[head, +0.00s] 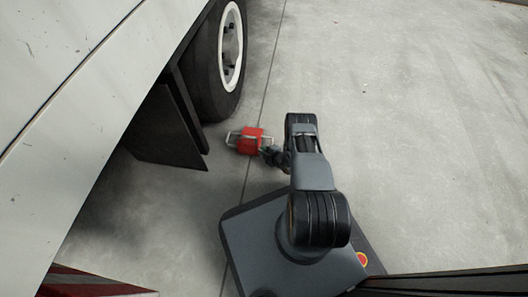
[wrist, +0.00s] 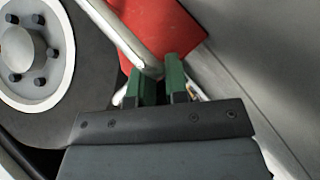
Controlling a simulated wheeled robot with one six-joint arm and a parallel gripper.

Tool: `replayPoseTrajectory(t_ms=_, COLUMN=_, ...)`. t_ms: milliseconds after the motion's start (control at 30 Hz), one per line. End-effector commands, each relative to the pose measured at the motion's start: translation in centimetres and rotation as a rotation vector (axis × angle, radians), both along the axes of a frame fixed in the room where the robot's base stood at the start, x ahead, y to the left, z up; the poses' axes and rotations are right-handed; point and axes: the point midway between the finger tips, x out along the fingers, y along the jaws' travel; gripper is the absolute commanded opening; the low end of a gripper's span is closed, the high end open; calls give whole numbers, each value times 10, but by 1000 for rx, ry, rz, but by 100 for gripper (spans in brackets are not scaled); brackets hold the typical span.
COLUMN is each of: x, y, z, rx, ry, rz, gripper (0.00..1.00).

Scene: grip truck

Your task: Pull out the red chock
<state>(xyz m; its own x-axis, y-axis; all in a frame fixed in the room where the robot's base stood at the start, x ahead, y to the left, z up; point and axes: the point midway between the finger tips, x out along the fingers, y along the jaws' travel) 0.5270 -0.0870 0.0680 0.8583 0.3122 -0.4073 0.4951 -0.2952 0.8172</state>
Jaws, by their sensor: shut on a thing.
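The red chock (head: 249,141) lies on the concrete floor in the head view, a little in front of the truck's wheel (head: 227,55) and apart from it. It carries a pale metal bar handle. In the wrist view the red chock (wrist: 160,30) fills the top middle, with the metal handle (wrist: 128,38) running down to my gripper. My gripper (wrist: 160,78) has green fingertips closed on the handle's bent end. In the head view my gripper (head: 272,155) is at the right side of the chock, partly hidden by my arm.
The white truck body (head: 75,95) fills the left side, with a dark flap (head: 172,125) hanging behind the wheel. The wheel (wrist: 32,55) also shows close at the left of the wrist view. Open concrete floor (head: 420,130) lies to the right.

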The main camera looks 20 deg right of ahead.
Motion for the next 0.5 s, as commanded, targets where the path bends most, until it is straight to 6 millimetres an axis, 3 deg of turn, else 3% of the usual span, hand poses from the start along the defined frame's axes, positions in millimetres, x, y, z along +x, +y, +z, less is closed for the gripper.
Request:
replayPoseTrajectory(t_ms=400, x=0, y=1, z=-1, rx=0, ry=3, rz=4, gripper=0)
replayPoseTrajectory(t_ms=433, x=0, y=1, z=-1, rx=0, ry=3, rz=4, gripper=16)
replayPoseTrajectory(t_ms=500, x=0, y=1, z=-1, rx=0, ry=3, rz=4, gripper=23)
